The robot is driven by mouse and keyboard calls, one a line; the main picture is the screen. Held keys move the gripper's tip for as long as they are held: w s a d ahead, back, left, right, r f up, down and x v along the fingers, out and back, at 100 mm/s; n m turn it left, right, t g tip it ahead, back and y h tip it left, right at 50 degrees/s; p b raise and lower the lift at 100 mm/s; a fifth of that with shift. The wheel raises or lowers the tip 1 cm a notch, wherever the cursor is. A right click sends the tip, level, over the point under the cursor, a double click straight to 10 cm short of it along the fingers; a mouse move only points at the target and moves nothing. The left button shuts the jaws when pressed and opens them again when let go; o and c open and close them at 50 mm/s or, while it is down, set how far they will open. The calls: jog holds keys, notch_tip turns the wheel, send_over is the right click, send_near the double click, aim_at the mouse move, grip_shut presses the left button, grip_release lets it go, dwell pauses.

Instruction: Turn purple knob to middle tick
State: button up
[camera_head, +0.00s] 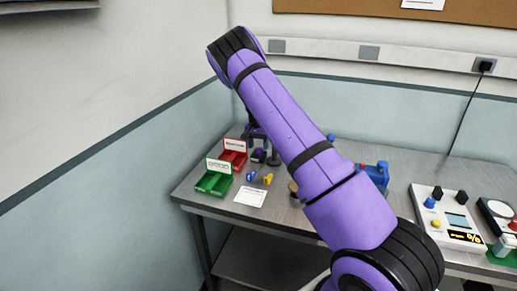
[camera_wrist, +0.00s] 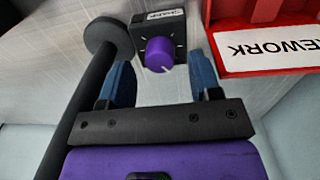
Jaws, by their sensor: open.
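The purple knob (camera_wrist: 159,54) sits on the face of a small black box (camera_wrist: 183,27) in the wrist view. Light tick marks show around it, and a pale pointer line on the knob points toward the picture's lower right. The knob also shows small in the head view (camera_head: 258,155), under my gripper. My gripper (camera_wrist: 160,68) is open, its two blue fingers on the left and right of the knob with gaps on both sides. Whether the fingertips reach past the knob's face is hard to tell. The gripper shows small and dark in the head view (camera_head: 256,133).
A red bin (camera_head: 235,158) labelled REWORK stands close beside the box, with a green bin (camera_head: 214,184) in front. A black post with a round disc (camera_wrist: 105,35) is close on the wrist view's left. Blue and yellow parts and a white card (camera_head: 250,197) lie nearby.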

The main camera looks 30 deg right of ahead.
aim_at(257, 148)
jog(key=shift+f, duration=0.9)
jog(key=c, duration=0.9)
jog(key=shift+m, duration=1.4)
jog(key=shift+c, duration=0.2)
jog(key=o, duration=0.9)
jog(key=shift+o, duration=0.2)
notch_tip(257, 148, up, 11)
jog(key=shift+w, duration=0.25)
